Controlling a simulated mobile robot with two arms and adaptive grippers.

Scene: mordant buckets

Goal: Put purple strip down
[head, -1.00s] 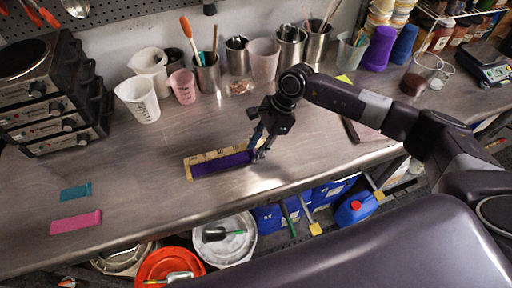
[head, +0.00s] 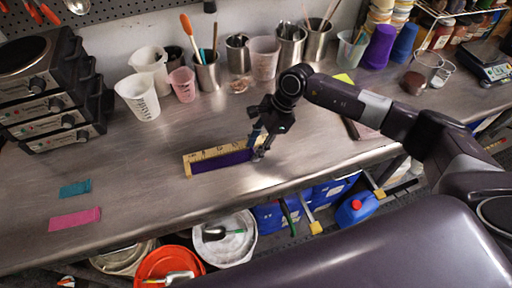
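The purple strip (head: 222,161) lies along the lower part of a yellowish ruler (head: 188,167) on the steel bench. The ruler's markings show above the strip. My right gripper (head: 259,147) points down at the right end of the strip and ruler and hides part of that end. Its fingers are small and dark here, and I cannot tell whether they still grip the strip. A teal strip (head: 75,189) and a pink strip (head: 75,219) lie flat at the left of the bench. My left gripper is not in view.
White beakers (head: 139,98), a pink cup (head: 183,85) and steel pots (head: 207,74) line the back. Stacked hotplates (head: 50,85) stand at the left. Buckets (head: 223,239) sit below the front edge. The bench around the teal and pink strips is clear.

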